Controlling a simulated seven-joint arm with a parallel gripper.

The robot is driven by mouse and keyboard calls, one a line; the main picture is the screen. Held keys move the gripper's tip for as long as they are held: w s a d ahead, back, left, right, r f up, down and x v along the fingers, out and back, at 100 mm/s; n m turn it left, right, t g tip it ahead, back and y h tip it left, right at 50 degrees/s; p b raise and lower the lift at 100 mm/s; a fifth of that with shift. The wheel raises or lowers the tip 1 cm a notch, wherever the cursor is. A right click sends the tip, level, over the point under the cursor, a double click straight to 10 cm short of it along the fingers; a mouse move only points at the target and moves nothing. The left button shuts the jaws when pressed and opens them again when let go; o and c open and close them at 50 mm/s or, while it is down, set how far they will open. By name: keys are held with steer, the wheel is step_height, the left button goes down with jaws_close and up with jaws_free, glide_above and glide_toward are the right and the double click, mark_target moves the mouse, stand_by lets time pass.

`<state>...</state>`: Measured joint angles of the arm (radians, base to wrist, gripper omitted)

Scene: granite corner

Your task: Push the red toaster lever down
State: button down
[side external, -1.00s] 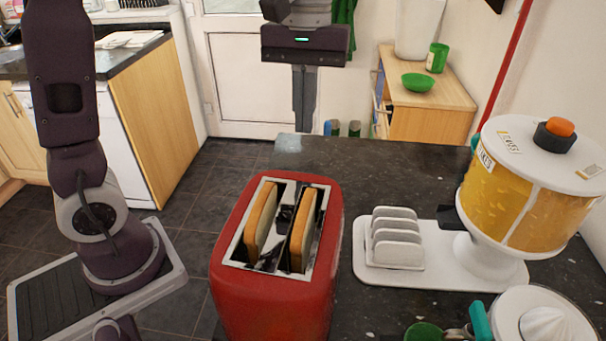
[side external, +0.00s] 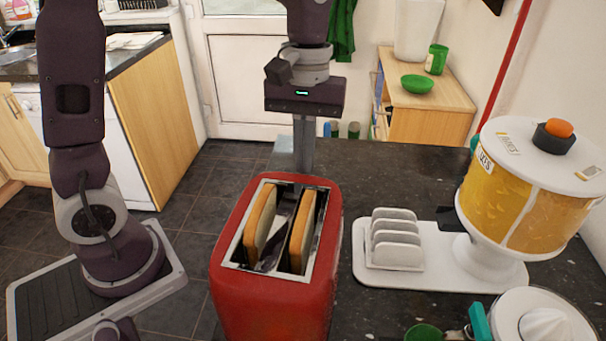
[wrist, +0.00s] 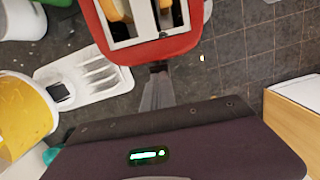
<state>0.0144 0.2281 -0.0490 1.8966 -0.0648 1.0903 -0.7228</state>
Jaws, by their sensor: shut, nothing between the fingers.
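The red toaster (side external: 270,305) stands upright on the dark counter with two slices of bread (side external: 302,232) standing in its slots. Its lever does not show in either view. My gripper (side external: 304,165) is shut and empty, pointing down at the toaster's far end. In the wrist view my gripper (wrist: 158,75) is close against the red end wall of the toaster (wrist: 178,48). I cannot tell whether the fingers touch the wall or the lever.
A white toast rack (side external: 397,240) on a white board (side external: 440,272) stands right of the toaster. A yellow drink dispenser (side external: 520,200) and a white juicer (side external: 545,320) are farther right. The counter behind the toaster is clear at right.

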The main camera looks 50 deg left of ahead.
steer(key=shift+f, duration=0.15)
step_height(320, 180, down, 5)
steer(key=w+a, duration=0.2)
steer(key=shift+w+f, duration=0.15)
steer(key=shift+f, duration=0.05)
stand_by(0.8)
steer(key=shift+r, duration=0.1)
step_height(320, 180, up, 7)
steer(key=shift+w+a, duration=0.2)
steer(key=shift+w, duration=0.05)
